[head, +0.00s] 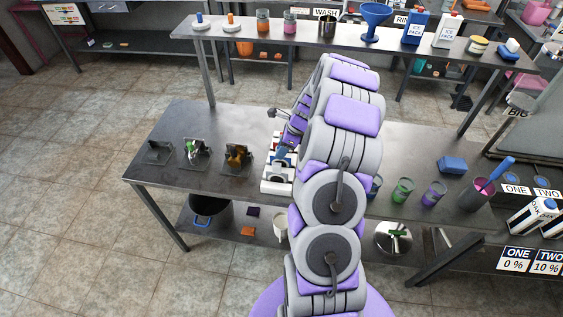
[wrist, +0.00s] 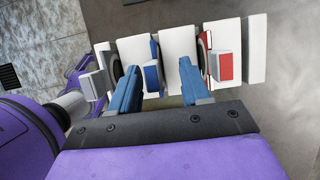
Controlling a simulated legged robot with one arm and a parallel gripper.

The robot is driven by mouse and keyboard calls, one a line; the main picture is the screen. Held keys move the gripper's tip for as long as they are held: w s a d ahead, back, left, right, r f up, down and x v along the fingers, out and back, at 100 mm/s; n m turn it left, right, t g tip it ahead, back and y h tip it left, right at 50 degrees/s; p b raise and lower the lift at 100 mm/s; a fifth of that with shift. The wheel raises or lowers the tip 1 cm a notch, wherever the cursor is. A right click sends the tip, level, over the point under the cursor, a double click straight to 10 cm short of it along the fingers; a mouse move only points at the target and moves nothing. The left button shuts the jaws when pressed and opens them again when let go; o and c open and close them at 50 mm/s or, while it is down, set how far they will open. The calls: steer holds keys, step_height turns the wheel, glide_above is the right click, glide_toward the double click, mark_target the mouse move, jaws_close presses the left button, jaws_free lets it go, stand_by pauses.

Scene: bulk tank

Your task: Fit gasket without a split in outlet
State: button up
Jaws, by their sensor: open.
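A white slotted rack (head: 268,186) stands on the metal table, partly hidden by my arm. In the wrist view the rack (wrist: 180,48) holds upright dark discs or rings, likely gaskets, with a grey tab (wrist: 92,86), a blue tab (wrist: 152,78) and a red tab (wrist: 225,66). Whether any is split cannot be seen. My gripper (wrist: 156,72) is open; its two blue fingers reach to the rack on either side of the blue tab, with no clear grip. In the head view my gripper (head: 283,156) is over the rack. I cannot identify the outlet for certain.
Three metal fittings on square plates (head: 158,152) (head: 197,150) (head: 238,156) stand left of the rack. Cups (head: 403,190) and a blue block (head: 452,165) are to the right. A raised shelf (head: 300,45) with bottles and a funnel runs behind. The table's back left is clear.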

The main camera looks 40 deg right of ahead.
steer(key=x, duration=0.2)
steer(key=shift+a+f, duration=0.3)
steer(key=shift+a, duration=0.2)
steer(key=shift+a+r, duration=0.1)
steer(key=shift+a, duration=0.05)
steer(key=shift+d, duration=0.35)
steer(key=c, duration=0.6)
jaws_close()
steer(key=shift+a, duration=0.15)
